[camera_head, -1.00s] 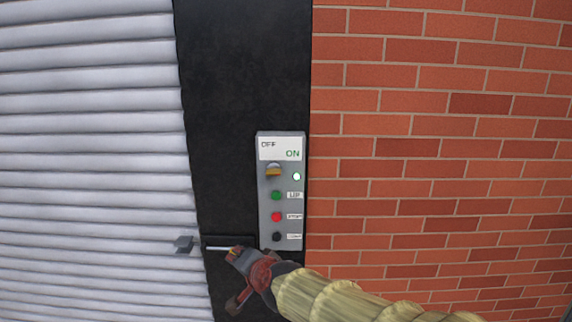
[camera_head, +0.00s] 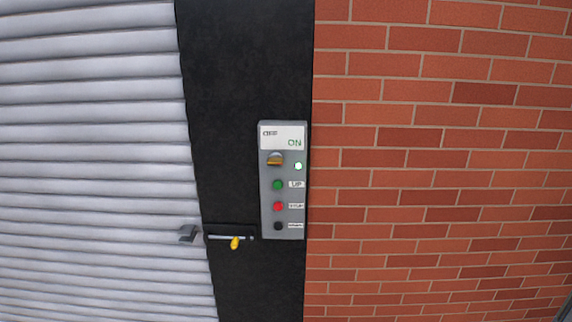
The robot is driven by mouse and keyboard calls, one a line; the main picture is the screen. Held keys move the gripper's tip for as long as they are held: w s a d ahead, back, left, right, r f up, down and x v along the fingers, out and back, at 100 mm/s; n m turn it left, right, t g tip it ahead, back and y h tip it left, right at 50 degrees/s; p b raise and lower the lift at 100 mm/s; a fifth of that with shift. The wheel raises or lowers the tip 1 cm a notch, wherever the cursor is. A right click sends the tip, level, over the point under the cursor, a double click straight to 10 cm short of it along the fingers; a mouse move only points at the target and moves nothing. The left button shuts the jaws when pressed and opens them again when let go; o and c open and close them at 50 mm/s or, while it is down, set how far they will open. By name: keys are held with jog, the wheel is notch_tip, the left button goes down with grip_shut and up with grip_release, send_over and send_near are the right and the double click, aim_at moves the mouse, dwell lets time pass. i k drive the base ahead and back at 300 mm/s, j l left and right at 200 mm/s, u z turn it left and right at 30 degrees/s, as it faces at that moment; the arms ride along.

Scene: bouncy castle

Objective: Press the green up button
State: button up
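The grey control panel (camera_head: 267,200) is fixed to the black door post, left of the brick wall. The green up button (camera_head: 278,185) sits in its middle, beside a label reading UP. Below it are the red stop button (camera_head: 278,206) and a black button (camera_head: 278,226). Above it is a yellowish selector knob (camera_head: 275,159) under an OFF/ON plate, with a white lamp (camera_head: 298,166) to its right. My gripper is out of view, and nothing covers the panel.
A metal latch bar with a yellow piece (camera_head: 235,242) lies across the post, low and left of the panel. A grey ribbed shutter (camera_head: 90,150) fills the left. A red brick wall (camera_head: 440,160) fills the right. The space before the panel looks clear.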

aim_at(278, 184)
jog(key=i+j+u, duration=0.15)
jog(key=j, duration=0.25)
jog(key=i+j+u, duration=0.15)
jog(key=j, duration=0.25)
jog(key=i+j+u, duration=0.15)
jog(key=j, duration=0.25)
